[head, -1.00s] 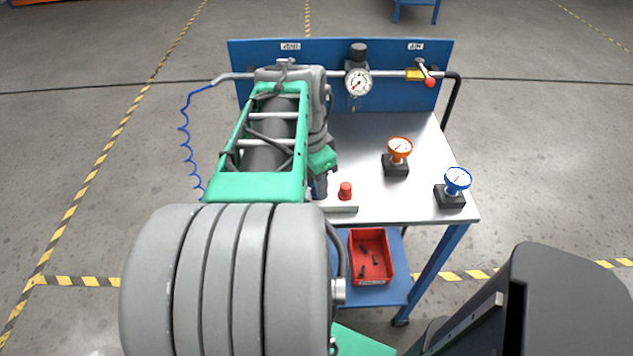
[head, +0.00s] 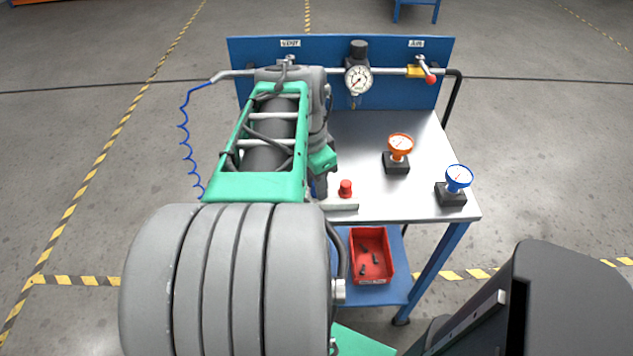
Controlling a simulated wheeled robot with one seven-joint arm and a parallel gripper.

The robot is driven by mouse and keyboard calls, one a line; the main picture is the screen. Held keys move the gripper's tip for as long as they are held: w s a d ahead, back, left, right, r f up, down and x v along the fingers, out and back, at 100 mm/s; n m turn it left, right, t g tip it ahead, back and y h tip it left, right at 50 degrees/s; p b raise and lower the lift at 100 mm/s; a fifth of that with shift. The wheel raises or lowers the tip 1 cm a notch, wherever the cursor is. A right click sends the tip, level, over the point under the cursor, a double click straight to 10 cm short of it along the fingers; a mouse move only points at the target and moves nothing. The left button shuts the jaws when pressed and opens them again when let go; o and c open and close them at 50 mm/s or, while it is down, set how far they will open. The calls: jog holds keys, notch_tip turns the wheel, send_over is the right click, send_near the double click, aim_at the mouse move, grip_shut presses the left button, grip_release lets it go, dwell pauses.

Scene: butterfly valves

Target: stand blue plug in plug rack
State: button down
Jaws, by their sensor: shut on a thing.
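My arm covers most of the left side of the bench. Only a dark part of my gripper (head: 321,187) shows below the green wrist piece, low over the bench's front edge. A small sliver of blue beside it fits the blue plug (head: 313,187), held in the shut jaws; the rest of the plug is hidden. The plug rack (head: 342,208) shows as a grey strip at the front edge, its left part hidden behind my arm. A red plug (head: 346,188) stands upright at it, just right of my gripper. Whether the blue plug touches the rack cannot be told.
A pipe with a pressure gauge (head: 358,79) and a red-knobbed lever runs along the back panel. A red bin (head: 371,256) sits on the shelf below.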

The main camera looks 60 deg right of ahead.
jog(key=c, duration=1)
grip_release()
jog(key=shift+c, duration=0.2)
jog(key=shift+o, duration=0.4)
jog(key=o, duration=0.4)
jog(key=shift+r+p, duration=2.75)
jog(key=shift+r, duration=1.05)
